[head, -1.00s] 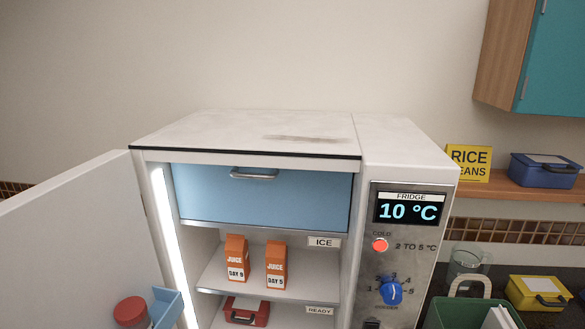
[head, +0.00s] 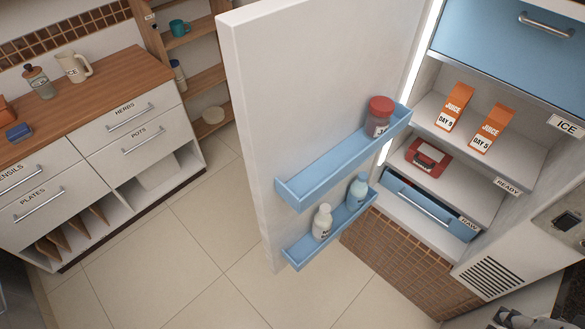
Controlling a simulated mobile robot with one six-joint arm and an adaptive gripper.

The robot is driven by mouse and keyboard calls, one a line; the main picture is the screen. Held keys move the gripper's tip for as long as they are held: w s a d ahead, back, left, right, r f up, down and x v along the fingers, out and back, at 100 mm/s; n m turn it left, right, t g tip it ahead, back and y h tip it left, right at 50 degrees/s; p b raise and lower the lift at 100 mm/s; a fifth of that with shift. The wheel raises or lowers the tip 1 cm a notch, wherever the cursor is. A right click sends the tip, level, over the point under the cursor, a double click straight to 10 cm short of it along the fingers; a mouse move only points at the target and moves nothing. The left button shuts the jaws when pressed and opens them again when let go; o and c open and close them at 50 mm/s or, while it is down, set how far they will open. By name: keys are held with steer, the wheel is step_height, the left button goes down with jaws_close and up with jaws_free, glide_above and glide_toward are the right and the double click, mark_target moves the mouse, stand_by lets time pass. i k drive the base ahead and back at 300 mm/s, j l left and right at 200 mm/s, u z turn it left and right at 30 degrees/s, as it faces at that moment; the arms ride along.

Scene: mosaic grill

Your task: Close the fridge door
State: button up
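The fridge door (head: 300,95) stands wide open, swung out to the left of the fridge. Its inner side shows two blue shelves: the upper one (head: 335,163) holds a red-lidded jar (head: 379,117), the lower one (head: 335,236) holds two bottles (head: 322,222). The fridge (head: 432,75) has its inside exposed, with a blue ice drawer (head: 500,45) at the top, two orange juice cartons (head: 454,106), a red box (head: 428,157) and a blue raw drawer (head: 425,207). I see no gripper fingers in the head view.
A counter (head: 110,75) with drawers stands at the left, with a wooden shelf unit (head: 195,76) behind it. The tiled floor (head: 190,260) between counter and door is clear. A grey mechanical part shows at the bottom right edge, perhaps mine.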

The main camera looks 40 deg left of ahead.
mark_target(302, 76)
steer(key=j, duration=0.4)
steer(key=k+j+z, duration=0.15)
steer(key=j, duration=0.25)
steer(key=k+j, duration=0.1)
steer(key=j, duration=0.35)
steer(key=k+j+z, duration=0.15)
steer(key=j, duration=0.65)
steer(key=k+j+z, duration=0.15)
steer(key=j, duration=0.25)
steer(key=k+j, duration=0.15)
steer(key=j, duration=0.2)
steer(key=j+z, duration=0.2)
steer(key=j, duration=0.4)
